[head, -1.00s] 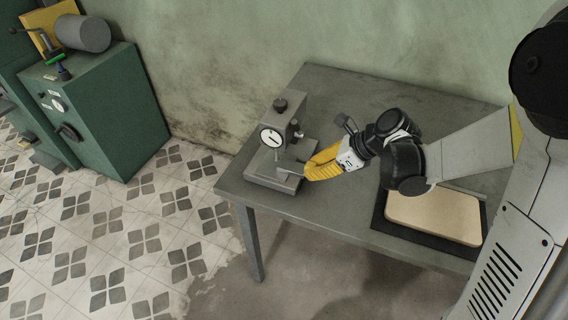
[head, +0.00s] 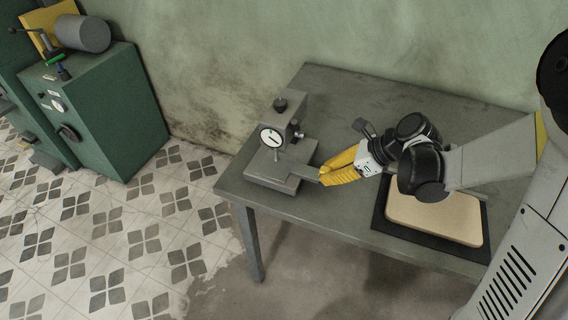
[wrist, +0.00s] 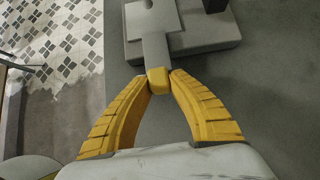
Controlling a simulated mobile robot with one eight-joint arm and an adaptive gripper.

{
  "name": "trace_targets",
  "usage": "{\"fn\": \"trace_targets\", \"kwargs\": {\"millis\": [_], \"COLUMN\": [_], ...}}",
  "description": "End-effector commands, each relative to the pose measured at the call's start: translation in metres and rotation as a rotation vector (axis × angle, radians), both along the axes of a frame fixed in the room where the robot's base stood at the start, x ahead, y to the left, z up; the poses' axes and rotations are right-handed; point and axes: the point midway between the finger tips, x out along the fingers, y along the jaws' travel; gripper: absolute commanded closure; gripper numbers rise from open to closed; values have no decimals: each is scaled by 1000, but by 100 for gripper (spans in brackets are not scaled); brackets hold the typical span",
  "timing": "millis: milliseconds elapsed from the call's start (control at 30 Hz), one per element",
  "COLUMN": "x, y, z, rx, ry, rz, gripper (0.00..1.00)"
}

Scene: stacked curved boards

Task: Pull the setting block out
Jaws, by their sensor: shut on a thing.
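The setting block (wrist: 152,20) is a flat grey plate with a round mark, seen at the top of the wrist view. A narrower grey bar runs from it to a yellow end piece (wrist: 158,81). My gripper (wrist: 159,78) is shut on that yellow end, one finger on each side. In the head view the grey bar (head: 307,173) sticks out to the right past the base of the dial gauge stand (head: 270,176), with my gripper (head: 325,176) at its outer end. The plate still overlaps the base. The exact gap under the gauge tip is too small to tell.
The dial gauge (head: 272,137) stands upright on its column near the left end of the grey table (head: 345,95). A beige board on a dark mat (head: 435,215) lies to the right, beneath my arm. A green cabinet (head: 110,110) stands on the floor at left.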

Motion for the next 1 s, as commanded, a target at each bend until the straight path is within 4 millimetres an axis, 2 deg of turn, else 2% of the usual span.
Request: {"fn": "trace_targets", "kwargs": {"millis": [500, 1000], "x": [-7, -6], "y": [-18, -22], "z": [1, 2], "rx": [2, 2], "ry": [-1, -1], "rz": [0, -1], "gripper": [100, 100]}}
